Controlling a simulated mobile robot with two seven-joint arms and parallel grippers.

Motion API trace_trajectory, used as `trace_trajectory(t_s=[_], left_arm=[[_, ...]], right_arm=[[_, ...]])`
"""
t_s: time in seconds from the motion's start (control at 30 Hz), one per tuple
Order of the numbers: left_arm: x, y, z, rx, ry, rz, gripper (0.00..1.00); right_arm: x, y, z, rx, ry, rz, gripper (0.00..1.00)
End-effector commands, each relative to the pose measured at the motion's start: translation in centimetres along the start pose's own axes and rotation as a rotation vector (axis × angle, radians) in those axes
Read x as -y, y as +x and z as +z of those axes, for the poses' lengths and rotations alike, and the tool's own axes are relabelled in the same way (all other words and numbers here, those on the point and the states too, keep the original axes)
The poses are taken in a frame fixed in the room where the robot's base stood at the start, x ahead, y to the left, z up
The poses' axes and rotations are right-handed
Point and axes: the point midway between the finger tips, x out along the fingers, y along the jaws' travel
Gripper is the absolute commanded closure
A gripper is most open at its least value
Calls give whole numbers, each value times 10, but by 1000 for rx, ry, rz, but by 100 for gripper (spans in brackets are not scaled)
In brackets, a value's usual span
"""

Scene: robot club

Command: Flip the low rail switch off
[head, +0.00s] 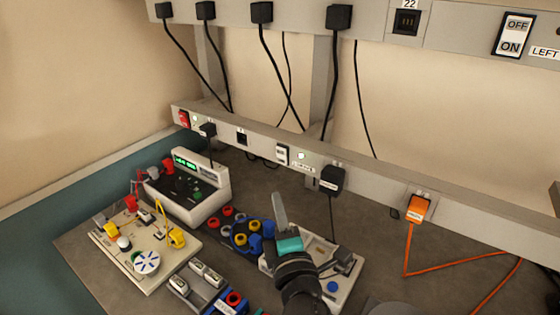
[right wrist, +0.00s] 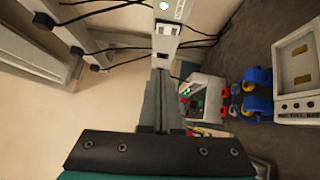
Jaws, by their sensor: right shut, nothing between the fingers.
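The low rail (head: 253,137) runs along the back of the bench. A small white rocker switch (head: 282,154) is set in its front face, with a lit round lamp (head: 301,156) just right of it. The switch (right wrist: 165,30) and lamp (right wrist: 163,6) also show in the right wrist view, beyond my fingertips. My right gripper (head: 279,197) is shut and empty, its fingers pointing up toward the rail, below the switch in the picture. The fingers (right wrist: 158,75) look apart from the switch; the exact gap is unclear. The rocker's position is too small to read. My left gripper is out of view.
A black plug (head: 332,180) and an orange plug (head: 419,208) sit in the low rail right of the switch. A meter box (head: 190,190), a board (head: 125,245) and colored connectors (head: 241,239) crowd the bench. The upper rail has a large OFF/ON switch (head: 514,34).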

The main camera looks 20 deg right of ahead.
Motion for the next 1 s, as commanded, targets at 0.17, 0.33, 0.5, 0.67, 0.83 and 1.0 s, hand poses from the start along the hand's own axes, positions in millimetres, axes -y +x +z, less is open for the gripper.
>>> trace_trajectory(t_s=[0.17, 0.33, 0.5, 0.67, 0.83, 1.0], left_arm=[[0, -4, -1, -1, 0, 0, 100], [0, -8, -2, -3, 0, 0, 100], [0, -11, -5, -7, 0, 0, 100], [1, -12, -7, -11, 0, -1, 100], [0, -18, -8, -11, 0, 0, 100], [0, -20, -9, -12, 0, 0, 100]], right_arm=[[-2, 14, 0, 0, -1, 2, 100], [-2, 40, 0, 0, -2, 3, 100], [-2, 68, 1, 1, -2, 2, 100], [-2, 94, 0, 0, -1, 3, 100], [-2, 114, 15, 2, -3, 1, 100], [-1, 125, 26, 1, -1, 1, 100]])
